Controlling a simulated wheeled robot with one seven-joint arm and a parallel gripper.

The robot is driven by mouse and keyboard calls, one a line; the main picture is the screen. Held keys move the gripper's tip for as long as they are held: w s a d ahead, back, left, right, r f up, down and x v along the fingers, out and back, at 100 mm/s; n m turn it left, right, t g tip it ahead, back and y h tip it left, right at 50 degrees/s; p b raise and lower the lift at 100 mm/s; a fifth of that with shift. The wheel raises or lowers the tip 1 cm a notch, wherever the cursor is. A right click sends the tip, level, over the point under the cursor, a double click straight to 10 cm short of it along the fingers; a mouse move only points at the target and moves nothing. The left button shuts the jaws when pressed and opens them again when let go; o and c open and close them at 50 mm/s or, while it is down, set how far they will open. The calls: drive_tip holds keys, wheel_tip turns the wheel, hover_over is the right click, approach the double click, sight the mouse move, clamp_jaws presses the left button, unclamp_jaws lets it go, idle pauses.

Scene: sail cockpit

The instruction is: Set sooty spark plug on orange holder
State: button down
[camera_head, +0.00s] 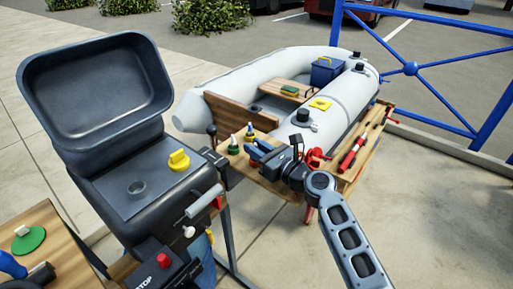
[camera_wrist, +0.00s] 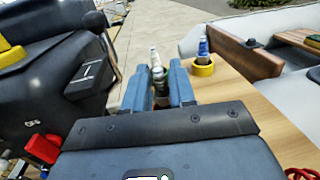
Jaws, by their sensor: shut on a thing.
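My gripper (camera_head: 253,150) is shut and low over the wooden table. In the wrist view its two blue fingers (camera_wrist: 160,88) flank a dark and pale plug-like piece (camera_wrist: 160,82), largely hidden between them. A pale-tipped plug shape (camera_wrist: 154,58) shows just beyond it; I cannot tell whether it is part of the same piece. Soot cannot be made out.
The black outboard motor (camera_head: 142,190) with its raised cowl (camera_head: 95,90) and a yellow cap (camera_head: 179,160) stands left of the table. A grey inflatable boat (camera_head: 235,85) lies behind. Red-handled tools (camera_head: 352,152) lie on the table's right side.

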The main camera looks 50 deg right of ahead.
drive_tip(key=shift+f+b, duration=0.4)
drive_tip(key=shift+f, duration=0.15)
drive_tip(key=c, duration=1.2)
unclamp_jaws()
drive_tip(key=shift+s, duration=0.15)
drive_tip(key=shift+s+a, duration=0.2)
drive_tip(key=shift+s, duration=1.6)
drive_tip(key=shift+s+a, duration=0.15)
drive_tip(key=shift+s, duration=1.6)
drive_tip(key=shift+s+a, duration=0.2)
drive_tip(key=shift+s, duration=1.6)
